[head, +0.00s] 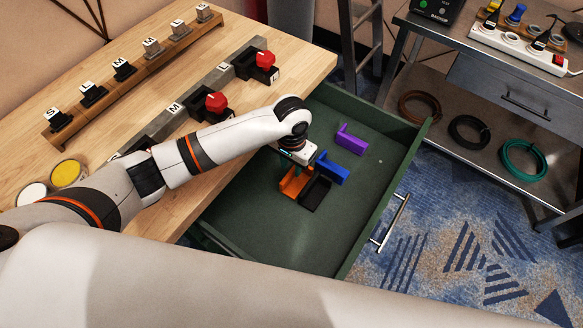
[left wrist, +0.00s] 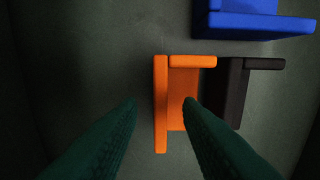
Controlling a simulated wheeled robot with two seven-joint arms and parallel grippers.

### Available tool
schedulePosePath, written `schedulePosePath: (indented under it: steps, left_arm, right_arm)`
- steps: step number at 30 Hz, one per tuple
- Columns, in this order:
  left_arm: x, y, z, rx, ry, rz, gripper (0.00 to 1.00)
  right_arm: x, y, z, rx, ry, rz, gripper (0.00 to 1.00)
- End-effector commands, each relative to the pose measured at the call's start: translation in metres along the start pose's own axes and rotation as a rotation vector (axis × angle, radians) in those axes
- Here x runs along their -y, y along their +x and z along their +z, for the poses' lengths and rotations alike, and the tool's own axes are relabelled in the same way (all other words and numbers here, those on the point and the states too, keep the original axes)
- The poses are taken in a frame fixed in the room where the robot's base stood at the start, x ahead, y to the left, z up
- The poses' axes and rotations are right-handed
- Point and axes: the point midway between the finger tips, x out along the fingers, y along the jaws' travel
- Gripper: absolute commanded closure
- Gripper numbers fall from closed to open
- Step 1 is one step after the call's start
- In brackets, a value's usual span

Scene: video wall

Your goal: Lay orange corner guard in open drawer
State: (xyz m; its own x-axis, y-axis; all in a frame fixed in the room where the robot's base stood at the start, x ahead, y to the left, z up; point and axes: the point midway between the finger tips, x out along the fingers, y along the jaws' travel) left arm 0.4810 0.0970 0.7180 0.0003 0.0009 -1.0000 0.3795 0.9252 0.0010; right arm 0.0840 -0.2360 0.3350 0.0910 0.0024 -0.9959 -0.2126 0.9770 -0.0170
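The orange corner guard (head: 295,185) is in the open green drawer (head: 243,206), beside a black corner guard (head: 316,194). In the left wrist view the orange guard (left wrist: 184,92) appears to lie on the drawer floor, its long upright wall between the fingers. My left gripper (head: 297,168) is over the guard and hides part of it in the head view. In the left wrist view its two green fingers (left wrist: 160,108) are spread, with a gap on each side of the wall. My right gripper is not in view.
A blue guard (head: 332,170) and a purple guard (head: 351,140) lie farther back in the drawer. The wooden worktop (head: 306,62) borders the drawer on the left, with red knobs and labelled blocks on it. A metal bench (head: 475,77) stands at right.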

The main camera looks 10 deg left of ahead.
Motion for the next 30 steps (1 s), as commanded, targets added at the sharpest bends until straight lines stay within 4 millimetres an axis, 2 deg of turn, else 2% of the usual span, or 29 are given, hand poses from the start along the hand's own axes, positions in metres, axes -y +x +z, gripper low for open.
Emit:
schedulePosePath:
  steps: [1,6,12,18,30]
  left_arm:
    - [0.000,-0.015,0.001,0.005,0.001,-0.002,0.68]
    - [0.000,-0.051,0.001,0.004,0.001,-0.001,0.68]
    - [0.000,-0.080,0.001,0.002,0.001,-0.001,0.68]
    - [0.000,-0.089,0.001,0.000,0.000,-0.001,0.68]
    - [0.000,-0.089,0.001,0.000,0.000,-0.001,0.68]
  right_arm:
    - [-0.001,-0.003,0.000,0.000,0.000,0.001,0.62]
    - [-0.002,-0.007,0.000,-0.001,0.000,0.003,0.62]
    - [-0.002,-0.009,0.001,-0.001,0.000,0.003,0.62]
    - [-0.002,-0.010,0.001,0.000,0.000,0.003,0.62]
    - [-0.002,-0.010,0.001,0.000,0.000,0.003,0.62]
